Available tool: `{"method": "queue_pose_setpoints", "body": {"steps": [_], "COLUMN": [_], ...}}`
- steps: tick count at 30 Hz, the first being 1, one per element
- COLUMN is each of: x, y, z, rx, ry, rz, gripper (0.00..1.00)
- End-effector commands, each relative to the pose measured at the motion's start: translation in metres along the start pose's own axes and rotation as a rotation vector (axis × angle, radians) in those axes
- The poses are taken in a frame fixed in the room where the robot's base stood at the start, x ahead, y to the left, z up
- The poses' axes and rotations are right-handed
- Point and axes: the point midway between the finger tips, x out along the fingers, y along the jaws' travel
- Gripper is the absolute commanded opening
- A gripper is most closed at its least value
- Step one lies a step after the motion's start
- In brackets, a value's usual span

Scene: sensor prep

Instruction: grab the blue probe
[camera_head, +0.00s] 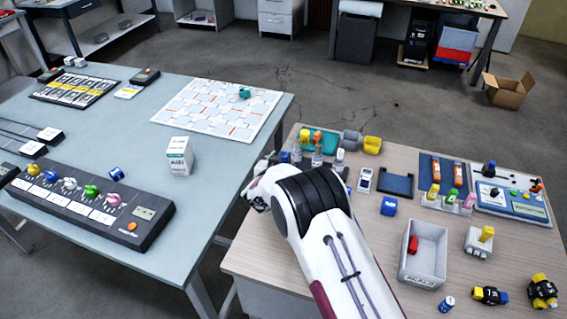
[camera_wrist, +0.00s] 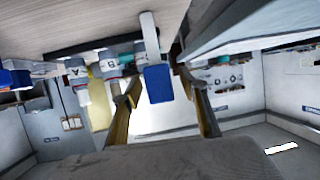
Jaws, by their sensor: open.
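In the wrist view, which looks upside down, the blue probe (camera_wrist: 159,84) has a blue end and a pale grey stem reaching the table surface. It appears between my gripper's (camera_wrist: 165,90) two spread fingers. The fingers show a gap on both sides of it, and I cannot tell how far ahead of them it is. In the head view, a small blue top (camera_head: 285,157) at the wooden table's left edge seems to be this probe. My gripper (camera_head: 256,198) is just left of that edge, with its fingers mostly hidden by my white arm.
Labelled bottles (camera_head: 317,155) stand beside the probe, and they also show in the wrist view (camera_wrist: 108,64). A grey bin (camera_head: 424,235) and probe racks sit farther right on the wooden table (camera_head: 350,215). The grey-blue table (camera_head: 225,150) lies left across a narrow gap.

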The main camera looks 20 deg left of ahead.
Motion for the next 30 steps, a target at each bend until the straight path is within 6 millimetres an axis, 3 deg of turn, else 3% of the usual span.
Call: {"method": "queue_pose_setpoints", "body": {"steps": [2,7,20,30], "x": [0.000,0.000,-0.001,-0.012], "y": [0.000,0.000,0.000,0.000], "z": [0.000,0.000,-0.003,-0.029], "rx": [0.000,0.000,0.000,0.002], "ry": [0.000,0.000,0.001,0.003], "rz": [0.000,0.000,0.000,-0.001], "gripper": [0.43,0.01,0.01,0.01]}}
